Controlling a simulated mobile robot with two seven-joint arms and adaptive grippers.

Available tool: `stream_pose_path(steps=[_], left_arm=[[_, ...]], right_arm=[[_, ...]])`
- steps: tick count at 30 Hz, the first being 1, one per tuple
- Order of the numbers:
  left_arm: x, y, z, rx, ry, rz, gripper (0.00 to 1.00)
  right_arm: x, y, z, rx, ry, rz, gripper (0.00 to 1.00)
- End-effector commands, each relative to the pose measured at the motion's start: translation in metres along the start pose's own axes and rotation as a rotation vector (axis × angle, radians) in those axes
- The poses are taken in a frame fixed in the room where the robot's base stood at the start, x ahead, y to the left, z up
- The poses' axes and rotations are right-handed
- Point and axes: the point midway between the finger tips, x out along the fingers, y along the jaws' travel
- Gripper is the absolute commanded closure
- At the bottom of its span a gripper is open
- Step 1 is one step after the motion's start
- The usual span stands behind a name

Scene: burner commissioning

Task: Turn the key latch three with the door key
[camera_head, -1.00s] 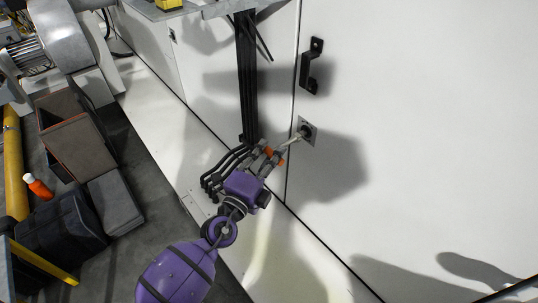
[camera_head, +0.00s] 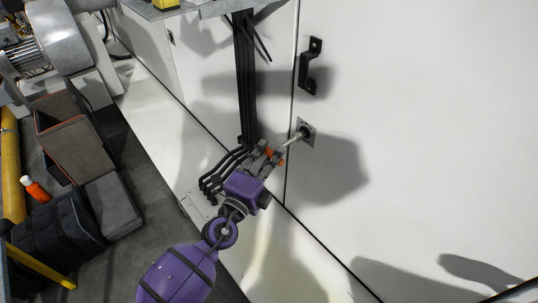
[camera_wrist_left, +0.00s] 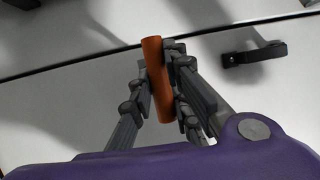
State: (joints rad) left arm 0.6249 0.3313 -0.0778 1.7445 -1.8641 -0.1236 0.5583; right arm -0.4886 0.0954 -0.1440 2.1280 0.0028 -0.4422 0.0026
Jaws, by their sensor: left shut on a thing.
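The door key shows as an orange grip (camera_head: 281,161) and a pale metal shaft (camera_head: 291,140) that runs up and right toward a key latch (camera_head: 306,131). The latch is a small dark fitting on a square plate in the white door panel. The shaft's tip appears at the latch; how deep it sits I cannot tell. My left gripper (camera_head: 271,155) is shut on the orange grip, below and left of the latch. In the left wrist view the orange grip (camera_wrist_left: 158,80) stands between the fingers; the shaft and latch are not visible there. My right gripper is not in view.
A black door handle (camera_head: 311,67) sits above the latch. An open box (camera_head: 72,135), a dark bag (camera_head: 58,228) and an orange bottle (camera_head: 37,190) are on the floor at left.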

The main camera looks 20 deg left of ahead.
Motion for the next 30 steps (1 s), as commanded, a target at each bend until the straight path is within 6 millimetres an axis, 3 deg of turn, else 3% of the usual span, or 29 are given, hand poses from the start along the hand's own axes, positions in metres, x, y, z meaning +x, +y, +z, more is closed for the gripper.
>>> stream_pose_path(steps=[30], left_arm=[[0.017, 0.001, -0.007, -0.001, 0.000, -0.001, 1.00]], right_arm=[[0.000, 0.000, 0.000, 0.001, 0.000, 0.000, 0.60]])
